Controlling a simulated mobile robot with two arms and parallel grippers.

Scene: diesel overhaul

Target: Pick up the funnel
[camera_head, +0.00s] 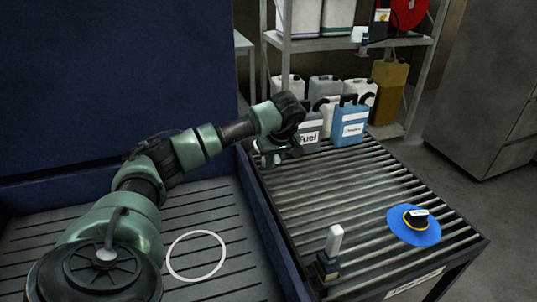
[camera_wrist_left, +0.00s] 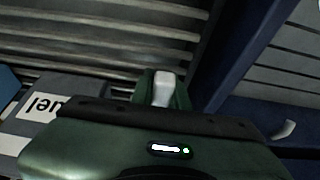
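My left gripper (camera_head: 280,143) is at the far left corner of the roller table, next to the grey fuel can. A pale, rounded piece (camera_wrist_left: 163,88) shows between its green fingers in the wrist view. A pale shape (camera_head: 268,153) under the gripper in the head view looks like the same thing. It may be the funnel, but most of it is hidden. The fingers stand close on both sides of it, and I cannot tell whether they grip it. My right gripper is not in view.
The roller table (camera_head: 345,200) bears a grey fuel can (camera_head: 308,138), a blue jug (camera_head: 350,125), a blue disc with a yellow ring (camera_head: 415,232) and a white-handled brush (camera_head: 333,243). A white ring (camera_head: 170,262) lies in the blue-walled tray (camera_head: 265,235). The table's middle is clear.

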